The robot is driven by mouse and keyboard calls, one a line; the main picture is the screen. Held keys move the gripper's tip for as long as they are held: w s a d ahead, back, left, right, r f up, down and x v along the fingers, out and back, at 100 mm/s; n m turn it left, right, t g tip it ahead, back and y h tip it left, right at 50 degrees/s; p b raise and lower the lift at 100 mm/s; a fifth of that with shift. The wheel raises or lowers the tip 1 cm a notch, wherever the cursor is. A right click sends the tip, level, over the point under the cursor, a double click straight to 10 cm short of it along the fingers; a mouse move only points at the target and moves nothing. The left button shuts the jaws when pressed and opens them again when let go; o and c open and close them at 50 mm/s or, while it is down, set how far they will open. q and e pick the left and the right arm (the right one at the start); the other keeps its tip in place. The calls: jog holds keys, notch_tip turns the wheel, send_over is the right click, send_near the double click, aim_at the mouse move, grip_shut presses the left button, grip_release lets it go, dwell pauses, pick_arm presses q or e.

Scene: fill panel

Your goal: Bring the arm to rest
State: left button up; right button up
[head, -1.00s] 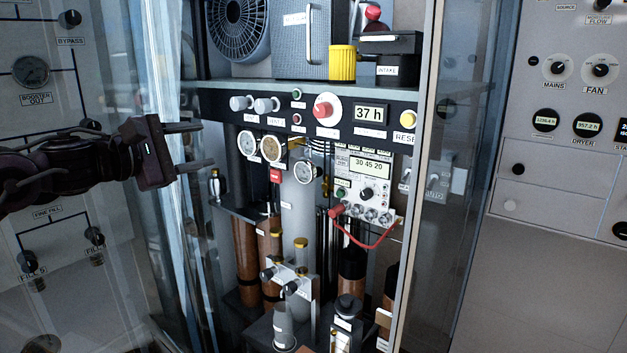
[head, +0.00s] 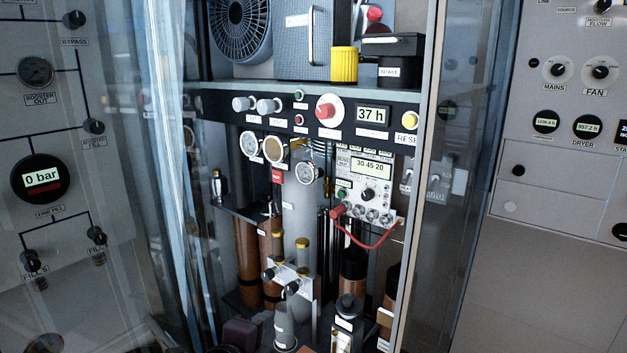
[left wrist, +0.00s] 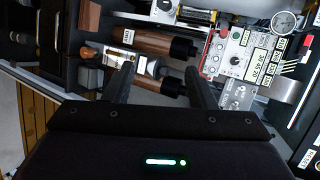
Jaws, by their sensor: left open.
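My left gripper (left wrist: 160,82) shows in the left wrist view with its two dark fingers spread apart and nothing between them. Beyond the fingers are brown cylinders (left wrist: 160,48) and the small white panel with a "30 45 20" display (left wrist: 245,60). In the head view only a dark piece of my left gripper (head: 240,335) shows at the bottom edge; its fingertips cannot be made out there. My right gripper is in neither view.
A glass-sided cabinet holds a red knob (head: 328,108), a "37 h" display (head: 371,114), gauges and a red cable (head: 375,238). A left panel has a "0 bar" gauge (head: 43,178). A right panel carries MAINS and FAN knobs (head: 601,71).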

pick_arm(q)
jog(key=s+a+f+n+g+y, duration=0.2)
jog(key=s+a+f+n+g, duration=0.3)
jog(key=s+f+n, duration=0.45)
jog(key=s+a+f+n+g+y, duration=0.2)
jog(key=s+a+f+n+g, duration=0.4)
jog(key=s+n, duration=0.55)
notch_tip(320, 180, down, 27)
jog(key=s+m+p, duration=0.1)
jog(key=s+m, duration=0.1)
jog(key=s+a+f, duration=0.2)
jog(key=s+f, duration=1.6)
jog(key=s, duration=0.2)
jog(key=shift+s+a+f+p, duration=0.35)
jog(key=shift+f+p, duration=0.05)
jog(key=shift+p, duration=0.05)
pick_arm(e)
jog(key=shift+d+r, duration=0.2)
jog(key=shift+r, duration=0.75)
